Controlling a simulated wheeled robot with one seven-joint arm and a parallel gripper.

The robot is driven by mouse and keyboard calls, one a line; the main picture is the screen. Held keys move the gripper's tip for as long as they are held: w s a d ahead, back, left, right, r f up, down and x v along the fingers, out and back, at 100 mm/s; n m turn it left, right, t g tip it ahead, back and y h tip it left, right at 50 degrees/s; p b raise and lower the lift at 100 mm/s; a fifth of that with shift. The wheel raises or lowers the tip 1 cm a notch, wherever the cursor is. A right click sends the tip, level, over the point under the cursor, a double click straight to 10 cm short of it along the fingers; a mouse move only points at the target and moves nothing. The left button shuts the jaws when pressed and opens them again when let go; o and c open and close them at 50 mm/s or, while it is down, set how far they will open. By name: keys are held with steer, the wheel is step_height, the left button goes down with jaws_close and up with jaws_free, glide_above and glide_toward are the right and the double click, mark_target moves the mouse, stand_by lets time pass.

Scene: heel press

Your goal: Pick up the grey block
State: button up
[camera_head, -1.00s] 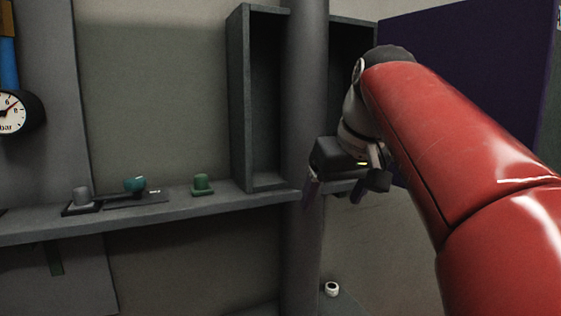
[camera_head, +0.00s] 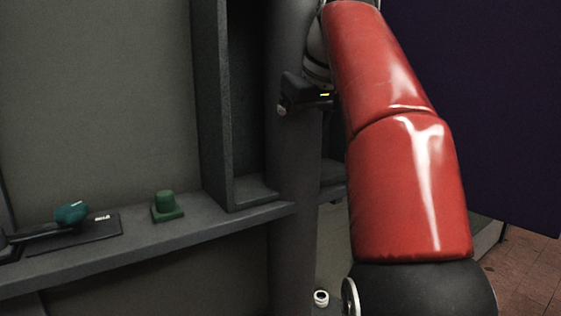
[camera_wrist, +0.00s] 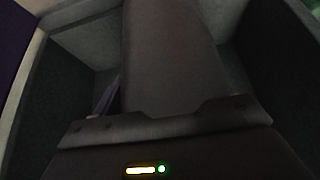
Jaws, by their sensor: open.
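I cannot make out a grey block for certain in either view now. My gripper (camera_head: 304,92) is raised in front of the round grey post (camera_head: 293,170) in the head view, beside the tall open cabinet. Its fingers are mostly hidden there. In the wrist view one dark finger (camera_wrist: 106,97) shows left of the wide post. The other finger is hidden. The jaws are open, and I see nothing held.
A grey shelf (camera_head: 228,222) runs across the left, carrying a green button-like piece (camera_head: 166,205) and a teal-knobbed lever (camera_head: 71,212). The grey cabinet (camera_head: 211,100) stands behind the post. A small white ring (camera_head: 321,298) lies low down. A dark purple panel (camera_head: 500,110) is at right.

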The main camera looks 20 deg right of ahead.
mark_target(291, 156)
steer(key=shift+d+x, duration=0.25)
steer(key=shift+x, duration=1.5)
steer(key=shift+d+x, duration=0.2)
steer(key=shift+x, duration=1.55)
steer(key=shift+s+f, duration=0.1)
steer(key=shift+c, duration=0.5)
steer(key=c, duration=1.1)
steer(key=shift+s+r, duration=0.2)
steer(key=shift+r, duration=0.35)
step_height(291, 156, up, 6)
steer(key=shift+f, duration=0.1)
steer(key=s+d+b, duration=0.1)
steer(key=s+d, duration=0.1)
steer(key=s, duration=0.7)
steer(key=s+d+b, duration=0.1)
steer(key=s+b, duration=0.1)
steer(key=s, duration=0.8)
steer(key=shift+d, duration=0.4)
